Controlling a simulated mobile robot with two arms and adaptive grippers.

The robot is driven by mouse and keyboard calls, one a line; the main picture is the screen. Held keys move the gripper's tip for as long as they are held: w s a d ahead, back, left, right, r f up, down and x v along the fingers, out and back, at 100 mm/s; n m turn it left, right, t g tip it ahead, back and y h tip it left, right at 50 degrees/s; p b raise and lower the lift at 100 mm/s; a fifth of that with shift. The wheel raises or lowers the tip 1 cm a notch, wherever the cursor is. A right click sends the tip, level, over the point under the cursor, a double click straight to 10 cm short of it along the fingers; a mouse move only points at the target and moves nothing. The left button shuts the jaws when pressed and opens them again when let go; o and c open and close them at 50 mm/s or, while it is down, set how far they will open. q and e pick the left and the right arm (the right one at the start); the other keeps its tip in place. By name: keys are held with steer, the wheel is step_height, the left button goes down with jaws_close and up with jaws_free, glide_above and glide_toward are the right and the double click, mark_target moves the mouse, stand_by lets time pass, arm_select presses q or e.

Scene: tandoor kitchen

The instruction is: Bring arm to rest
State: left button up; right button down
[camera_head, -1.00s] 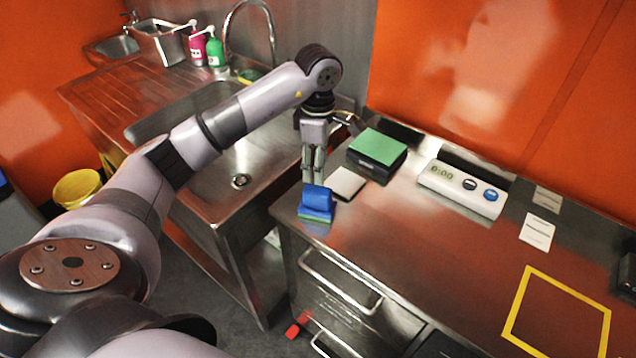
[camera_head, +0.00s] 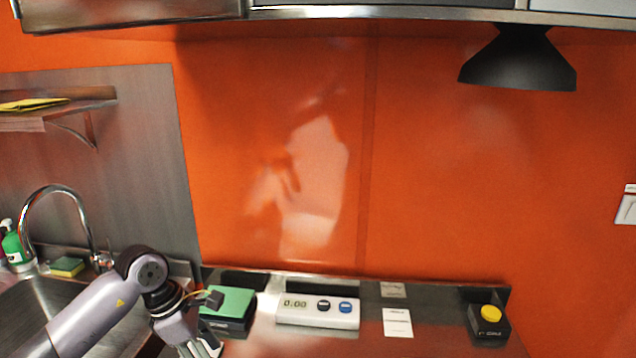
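My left arm comes in at the lower left of the head view and bends down at its wrist beside the green-topped dark box. My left gripper (camera_head: 201,350) points down at the bottom edge of the view, left of and in front of that box. Its fingertips are cut off or hard to see, so its opening and anything in it cannot be told. My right arm and gripper are not in view.
The green-topped box (camera_head: 228,303), a white timer with knobs (camera_head: 318,311), a white card (camera_head: 397,322) and a black box with a yellow button (camera_head: 490,321) stand along the counter's back. A faucet (camera_head: 58,190) and sponge (camera_head: 67,266) are left. A dark lamp (camera_head: 518,60) hangs upper right.

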arm_select(q)
steer(key=s+d+r+h, duration=0.2)
steer(key=d+h, duration=0.4)
steer(key=d, duration=0.7)
steer(key=s+d+r+n+t+h, duration=0.1)
steer(key=d+r+n+t+h, duration=0.5)
steer(key=d+r+n+h, duration=0.4)
steer(key=w+a+r+n+t+y, duration=0.35)
steer(key=a+n+t+y, duration=0.25)
steer(key=a+n+t, duration=0.6)
steer(key=s+a+f+n+g+y, duration=0.2)
steer(key=a+f+n+y, duration=0.3)
steer(key=f+n+y, duration=0.45)
steer(key=s+a+f+n+g+y, duration=0.25)
steer(key=a+f+n+y, duration=0.35)
steer(key=n, duration=0.6)
steer(key=s+d+f+n+g+h, duration=0.1)
steer(key=s+f+n+g, duration=0.2)
steer(key=s+f+g, duration=0.6)
steer(key=s+d+f+n+g+h, duration=0.1)
steer(key=s+f+n+g, duration=0.15)
steer(key=s+f, duration=1)
steer(key=f, duration=0.9)
steer(key=s+f, duration=0.2)
steer(key=f, duration=0.9)
steer(key=s+a+f+g, duration=0.2)
steer(key=s+f, duration=1.4)
steer(key=shift+s+a+f+b, duration=0.15)
steer(key=shift+a+f+b, duration=0.2)
steer(key=shift+f+b, duration=0.05)
